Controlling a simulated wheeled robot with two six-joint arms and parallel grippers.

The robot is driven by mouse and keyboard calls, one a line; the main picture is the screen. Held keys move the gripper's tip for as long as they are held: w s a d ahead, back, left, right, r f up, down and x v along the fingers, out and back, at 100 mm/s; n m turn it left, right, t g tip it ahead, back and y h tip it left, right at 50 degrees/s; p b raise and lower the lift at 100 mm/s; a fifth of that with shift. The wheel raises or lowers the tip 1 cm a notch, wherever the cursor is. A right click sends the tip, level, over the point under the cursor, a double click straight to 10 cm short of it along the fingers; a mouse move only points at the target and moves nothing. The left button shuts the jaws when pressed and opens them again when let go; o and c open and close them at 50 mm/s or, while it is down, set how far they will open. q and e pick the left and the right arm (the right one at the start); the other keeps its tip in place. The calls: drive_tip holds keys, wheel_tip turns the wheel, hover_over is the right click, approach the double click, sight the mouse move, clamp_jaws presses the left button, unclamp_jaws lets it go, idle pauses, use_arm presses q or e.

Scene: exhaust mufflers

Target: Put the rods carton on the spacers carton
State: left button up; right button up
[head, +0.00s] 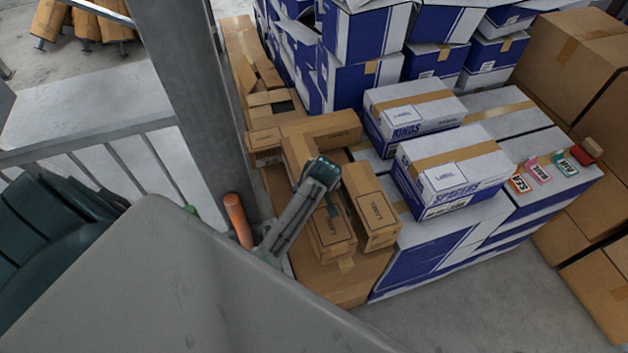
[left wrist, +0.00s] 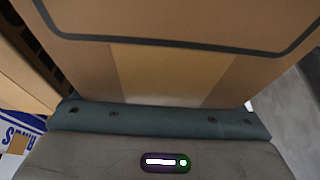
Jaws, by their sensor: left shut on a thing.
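The spacers carton (head: 453,176), white and blue with a tan tape band and a label, lies on the stacked blue-and-white boxes at the right. My left gripper (head: 324,171) is over the brown cartons left of it. In the left wrist view it is shut on a brown carton (left wrist: 175,75) with a tape band and a dark outline, which I take for the rods carton. This carton fills most of that view, and I cannot read a name on it. In the head view my gripper and arm partly hide the brown cartons beneath. My right gripper is not in view.
Other brown cartons (head: 374,214) lie close around my left gripper. A grey post (head: 190,90) and a railing stand at the left. Small coloured tags (head: 540,172) lie right of the spacers carton.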

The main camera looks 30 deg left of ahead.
use_arm(q)
drive_tip(key=shift+w+f+p, duration=0.1)
drive_tip(key=shift+f+p, duration=0.3)
drive_tip(key=shift+f, duration=1.7)
drive_tip(key=o, duration=1.5)
drive_tip(key=shift+f, duration=0.15)
drive_tip(key=shift+o, duration=0.3)
